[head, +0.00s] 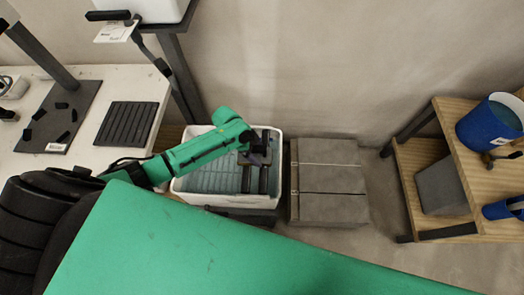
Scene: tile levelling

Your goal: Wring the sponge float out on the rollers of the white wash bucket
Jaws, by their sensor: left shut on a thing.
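The white wash bucket (181,187) is an open rectangular tub on the floor near the middle of the head view, with a grey ribbed inside. Dark bars that look like its rollers (264,181) run along its right part. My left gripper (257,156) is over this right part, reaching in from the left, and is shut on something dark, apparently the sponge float. The gripper hides most of it, so I cannot tell whether it touches the rollers. My right gripper is not in view.
Strapped grey slabs (330,205) stand just right of the bucket. A wooden shelf (455,130) at the right carries a blue bucket (490,124). Bare floor lies between slabs and shelf.

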